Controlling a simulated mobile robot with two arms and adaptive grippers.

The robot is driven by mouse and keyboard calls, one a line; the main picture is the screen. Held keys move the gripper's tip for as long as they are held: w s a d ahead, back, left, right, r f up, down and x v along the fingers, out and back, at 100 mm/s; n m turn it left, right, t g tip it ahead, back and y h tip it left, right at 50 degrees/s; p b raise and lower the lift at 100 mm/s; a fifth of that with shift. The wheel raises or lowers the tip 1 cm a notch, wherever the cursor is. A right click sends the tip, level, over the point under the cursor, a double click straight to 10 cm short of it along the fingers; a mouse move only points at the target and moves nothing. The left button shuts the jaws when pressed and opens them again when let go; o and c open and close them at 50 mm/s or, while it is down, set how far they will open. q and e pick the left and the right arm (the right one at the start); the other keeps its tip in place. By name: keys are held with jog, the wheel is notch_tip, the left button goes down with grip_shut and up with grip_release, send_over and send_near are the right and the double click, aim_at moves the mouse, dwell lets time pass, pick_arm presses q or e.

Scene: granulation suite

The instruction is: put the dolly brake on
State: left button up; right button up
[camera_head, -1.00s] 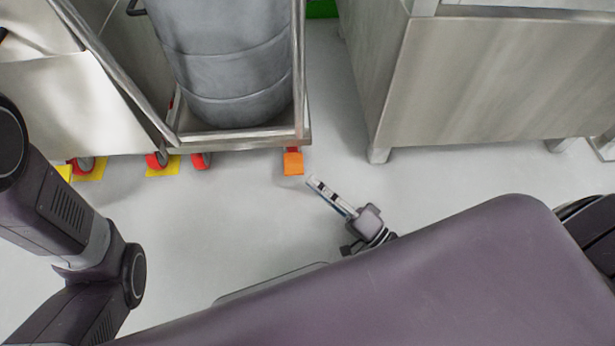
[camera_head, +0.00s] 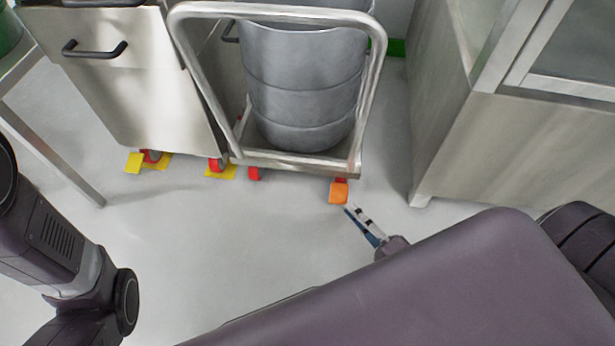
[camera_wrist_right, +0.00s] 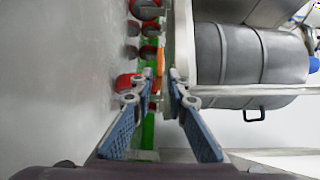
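The dolly (camera_head: 290,162) is a metal frame with a tall tube handle and red casters, carrying a grey drum. Its orange brake pedal (camera_head: 339,194) sticks out low at the front right corner. My right gripper (camera_head: 350,210) is just in front of and below the pedal in the head view, seemingly apart from it. In the right wrist view, my right gripper's (camera_wrist_right: 162,74) blue-padded fingers are open and empty, and the orange pedal (camera_wrist_right: 160,60) shows beyond and between the tips. My left arm is at the left of the head view; its gripper is out of view.
A steel cabinet (camera_head: 120,85) with a black handle and yellow caster pedals (camera_head: 221,172) stands left of the dolly. A large steel cabinet (camera_head: 500,150) stands to the right. A table leg (camera_head: 60,155) is at far left. The floor in front is clear.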

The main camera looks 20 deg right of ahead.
aim_at(339, 193)
jog(key=b+x, duration=0.5)
jog(key=x, duration=0.6)
jog(key=shift+f, duration=0.15)
jog(key=shift+w+a, duration=0.1)
jog(key=shift+w, duration=0.3)
grip_shut()
jog(key=b, duration=0.1)
jog(key=n+t+b, duration=0.1)
jog(key=shift+f+n+y+b, duration=0.25)
jog(key=shift+n+y+b, duration=0.05)
jog(key=shift+b, duration=0.05)
jog(key=shift+r+n+t+y+b, duration=0.2)
jog(key=shift+n+t+y+b, duration=0.1)
jog(key=shift+n+t+b, duration=0.3)
